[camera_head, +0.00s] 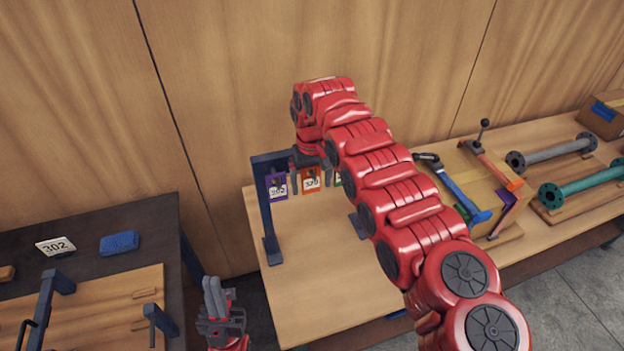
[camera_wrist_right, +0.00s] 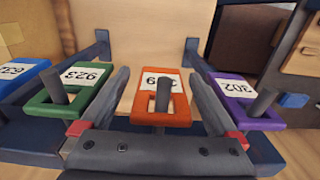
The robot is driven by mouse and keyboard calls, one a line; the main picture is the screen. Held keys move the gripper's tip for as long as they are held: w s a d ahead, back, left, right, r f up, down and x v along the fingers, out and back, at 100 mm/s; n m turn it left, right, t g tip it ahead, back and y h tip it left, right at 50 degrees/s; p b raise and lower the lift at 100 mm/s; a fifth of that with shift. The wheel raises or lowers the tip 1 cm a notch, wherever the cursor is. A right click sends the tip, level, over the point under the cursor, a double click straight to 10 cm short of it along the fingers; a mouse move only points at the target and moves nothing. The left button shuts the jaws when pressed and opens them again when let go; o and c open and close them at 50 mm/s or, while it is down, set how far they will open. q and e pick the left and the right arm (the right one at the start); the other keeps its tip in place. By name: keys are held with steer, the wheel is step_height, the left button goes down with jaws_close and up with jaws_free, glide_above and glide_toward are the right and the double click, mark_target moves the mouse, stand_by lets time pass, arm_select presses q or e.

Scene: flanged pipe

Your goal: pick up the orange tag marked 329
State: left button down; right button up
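The orange tag (camera_head: 311,185) marked 329 hangs on the dark rack (camera_head: 262,200), to the right of the purple tag (camera_head: 277,187) marked 302. In the right wrist view the orange tag (camera_wrist_right: 160,119) hangs on a grey peg, its number partly hidden by the peg. My right gripper (camera_head: 310,178) is open, with one finger on each side of the orange tag; it also shows in the right wrist view (camera_wrist_right: 160,80). Gaps show between tag and fingers. My left gripper (camera_head: 214,296) is low at the left, away from the rack, its fingers pointing up and appearing close together.
A green tag (camera_wrist_right: 83,95) marked 923 hangs just beside one finger, with a blue tag (camera_wrist_right: 22,78) beyond it. A dark table (camera_head: 100,205) stands at the left with a 302 card (camera_head: 55,246) and blue block (camera_head: 119,242). Pipes (camera_head: 580,186) lie at the right.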

steer(key=shift+w+a, duration=0.1)
steer(key=c, duration=1.3)
steer(key=shift+r+b, duration=0.1)
steer(key=shift+b, duration=0.2)
